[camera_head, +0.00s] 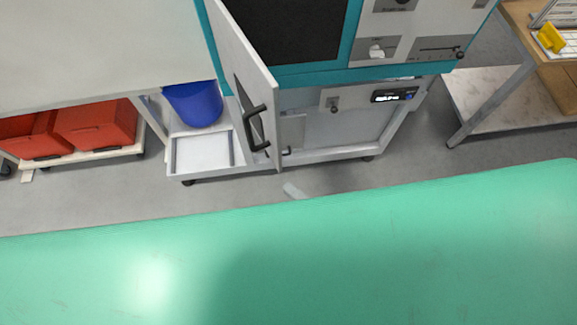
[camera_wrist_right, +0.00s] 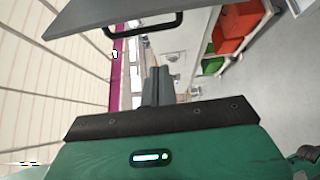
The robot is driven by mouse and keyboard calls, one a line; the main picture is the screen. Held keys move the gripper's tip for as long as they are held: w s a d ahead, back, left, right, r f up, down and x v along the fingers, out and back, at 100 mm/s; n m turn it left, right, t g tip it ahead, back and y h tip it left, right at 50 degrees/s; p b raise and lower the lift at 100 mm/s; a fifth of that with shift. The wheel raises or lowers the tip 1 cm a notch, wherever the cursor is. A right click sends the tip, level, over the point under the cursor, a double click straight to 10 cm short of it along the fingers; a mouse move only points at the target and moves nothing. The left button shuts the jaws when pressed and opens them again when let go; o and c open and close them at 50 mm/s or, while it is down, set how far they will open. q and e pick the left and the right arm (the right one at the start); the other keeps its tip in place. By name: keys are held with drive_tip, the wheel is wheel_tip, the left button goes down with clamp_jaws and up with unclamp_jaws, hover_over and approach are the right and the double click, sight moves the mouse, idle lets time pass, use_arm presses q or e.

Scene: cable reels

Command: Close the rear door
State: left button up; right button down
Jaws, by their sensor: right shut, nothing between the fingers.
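The rear door (camera_head: 240,75) is a pale panel with a black handle (camera_head: 257,128). It stands swung open at the left of the teal-framed machine (camera_head: 355,45). In the right wrist view a grey panel (camera_wrist_right: 110,10), which looks like this door, crosses the top, with its black handle (camera_wrist_right: 147,27) below its edge. My right gripper (camera_wrist_right: 158,85) has its dark fingers together, empty, pointing toward the handle with a gap between. My left gripper is not in view.
A blue bin (camera_head: 193,103) stands left of the door. Red crates (camera_head: 95,125) sit on a low trolley further left. A table (camera_head: 490,100) with a yellow item (camera_head: 551,38) is at the right. Grey floor is clear between the machine and this table.

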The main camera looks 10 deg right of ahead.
drive_tip(key=p, duration=0.4)
hover_over(279, 157)
drive_tip(key=s+a, duration=0.4)
drive_tip(key=d, duration=0.1)
drive_tip(key=w+d, duration=0.1)
drive_tip(key=d, duration=0.1)
drive_tip(key=shift+w+d+p, duration=0.35)
drive_tip(key=shift+d+p, duration=0.05)
